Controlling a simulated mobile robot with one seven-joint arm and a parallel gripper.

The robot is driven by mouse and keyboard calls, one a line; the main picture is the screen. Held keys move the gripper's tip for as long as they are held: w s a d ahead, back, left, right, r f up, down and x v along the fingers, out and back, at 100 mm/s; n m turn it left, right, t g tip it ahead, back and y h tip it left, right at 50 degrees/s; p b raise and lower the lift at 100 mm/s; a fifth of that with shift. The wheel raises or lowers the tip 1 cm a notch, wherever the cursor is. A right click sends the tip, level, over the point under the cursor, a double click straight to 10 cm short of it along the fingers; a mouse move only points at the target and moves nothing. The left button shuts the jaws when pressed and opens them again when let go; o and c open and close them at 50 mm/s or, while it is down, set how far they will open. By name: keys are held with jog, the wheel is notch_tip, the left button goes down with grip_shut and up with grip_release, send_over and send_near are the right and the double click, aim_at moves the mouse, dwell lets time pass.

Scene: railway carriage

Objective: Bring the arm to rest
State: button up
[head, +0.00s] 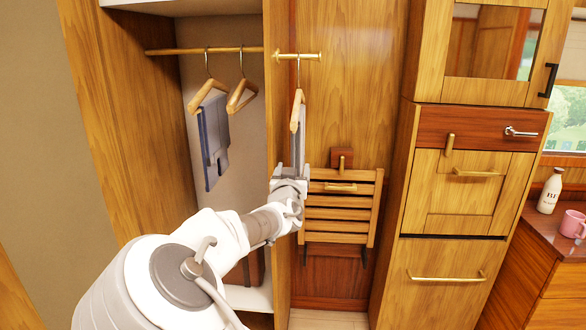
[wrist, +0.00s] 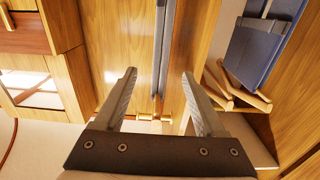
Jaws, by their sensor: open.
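My gripper (head: 290,174) is open, out in front of the wooden panel between the wardrobe and the cabinet. In the wrist view its two fingers (wrist: 159,74) stand wide apart with nothing clamped between them. A wooden hanger (head: 297,110) hangs from a brass-coloured peg rail (head: 298,56), with a narrow grey garment (head: 298,148) seen edge-on. In the head view the garment's lower end is hidden behind my gripper. In the wrist view the garment (wrist: 159,60) shows as a thin strip beyond the fingers; I cannot tell the distance.
The open wardrobe at left has a rail (head: 165,51), a hanger with a blue-grey garment (head: 213,140) and an empty hanger (head: 241,95). A slatted folding seat (head: 340,212) is right of my gripper. A cabinet (head: 450,250) stands farther right, then a counter with a bottle (head: 549,192) and pink mug (head: 572,224).

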jog(key=s+d+f+m+g, duration=0.2)
jog(key=s+d+f+g, duration=0.25)
jog(key=d, duration=0.35)
jog(key=s+d+f+m+g, duration=0.25)
jog(key=s+d+f, duration=0.2)
jog(key=d, duration=0.35)
jog(key=s+r+n+g, duration=0.2)
jog(key=s+r, duration=0.1)
jog(key=s, duration=1.4)
jog(key=s+r+n+g+y+p, duration=0.1)
jog(key=s+r+n+g, duration=0.2)
jog(key=s, duration=1.5)
jog(key=shift+s+d+r, duration=0.15)
jog(key=shift+s+d, duration=0.05)
jog(key=shift+d, duration=0.1)
